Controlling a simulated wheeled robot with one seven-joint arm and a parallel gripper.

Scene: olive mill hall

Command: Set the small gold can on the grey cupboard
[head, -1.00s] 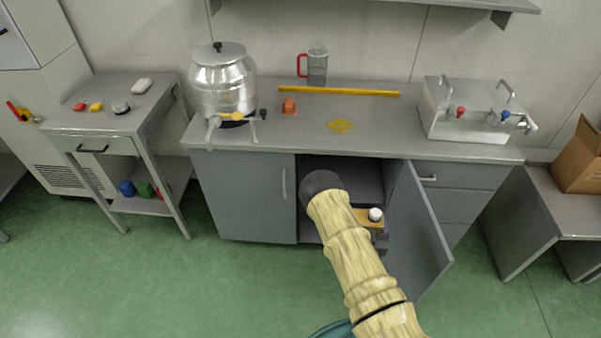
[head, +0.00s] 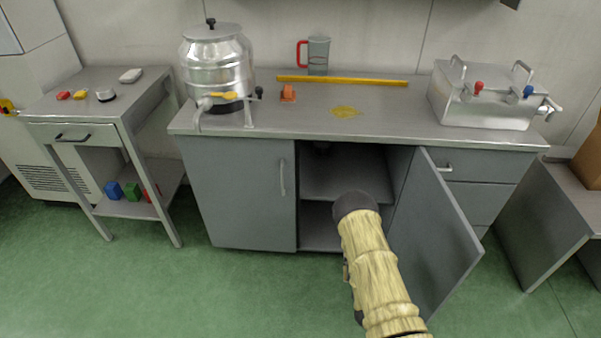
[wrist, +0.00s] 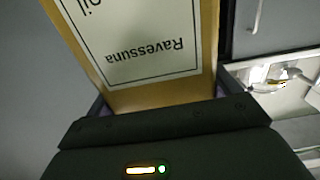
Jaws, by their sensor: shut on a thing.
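The grey cupboard (head: 240,198) stands ahead in the head view. Its right door (head: 435,235) hangs open, showing an inner shelf (head: 345,180); its left door is shut. The small gold can (wrist: 150,45) fills the upper middle of the wrist view, its white label reading "Ravessuna" and "oil" upside down. My gripper (wrist: 160,103) is shut on the can. In the head view my forearm stands in front of the cupboard's opening, and the gripper and can are hidden.
The cupboard top carries a steel urn (head: 217,65), an orange thing (head: 288,93), a jug (head: 318,55), a yellow strip (head: 342,81), a yellow spill (head: 346,112) and a steel box with taps (head: 485,98). Bare top shows around the spill. A side table (head: 75,105) stands left.

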